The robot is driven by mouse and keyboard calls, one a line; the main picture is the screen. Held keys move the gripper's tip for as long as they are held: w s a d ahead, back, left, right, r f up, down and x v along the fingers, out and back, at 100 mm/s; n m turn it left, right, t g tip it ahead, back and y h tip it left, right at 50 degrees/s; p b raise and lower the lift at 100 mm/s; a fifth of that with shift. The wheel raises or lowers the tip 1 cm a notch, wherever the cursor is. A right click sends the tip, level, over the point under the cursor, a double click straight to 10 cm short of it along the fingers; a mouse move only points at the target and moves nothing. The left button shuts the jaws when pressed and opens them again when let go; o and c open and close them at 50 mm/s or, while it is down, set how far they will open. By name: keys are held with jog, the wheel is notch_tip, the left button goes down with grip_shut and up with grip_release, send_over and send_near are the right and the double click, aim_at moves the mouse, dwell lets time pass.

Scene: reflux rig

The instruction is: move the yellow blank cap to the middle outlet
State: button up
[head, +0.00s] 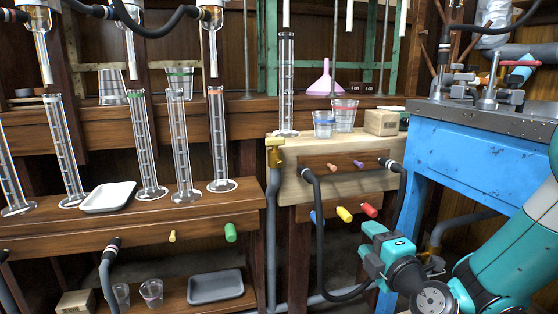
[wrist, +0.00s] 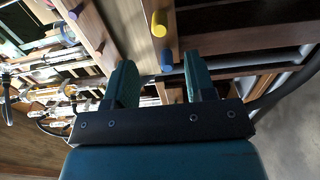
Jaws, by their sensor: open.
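A yellow cap (head: 344,214) sticks out of the lower wooden rail at the centre right in the head view, between a blue cap (head: 315,217) and a red cap (head: 369,210). A smaller yellow peg (head: 172,236) is on the left bench front. My gripper (head: 374,247) is just below and right of the yellow cap, apart from it. In the wrist view my gripper (wrist: 160,82) is open and empty, with the yellow cap (wrist: 159,24) and blue cap (wrist: 166,58) beyond the fingers. I cannot tell which fitting is the middle outlet.
A grey pipe (head: 273,240) stands further left. A blue-sided table (head: 470,150) is at the right. A green cap (head: 230,232) is on the left bench, where several glass cylinders stand.

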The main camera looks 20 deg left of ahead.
aim_at(350, 219)
jog(key=shift+w+a+r+p, duration=0.25)
jog(key=shift+w+a+p, duration=0.25)
jog(key=shift+p, duration=0.8)
jog(key=shift+w+a+r+p, duration=0.25)
jog(key=shift+w+p, duration=0.4)
jog(key=shift+p, duration=0.6)
jog(key=p+x, duration=0.3)
jog(key=p, duration=0.4)
jog(key=shift+w+a+f, duration=0.1)
jog(key=shift+w+a, duration=0.1)
jog(key=shift+w+a+f+p, duration=0.1)
jog(key=shift+w+a+p, duration=0.3)
jog(key=shift+p, duration=0.85)
jog(key=shift+w+a+f+p, duration=0.15)
jog(key=shift+w+f+p, duration=0.1)
jog(key=shift+w+p, duration=0.3)
jog(key=shift+b, duration=0.75)
grip_shut()
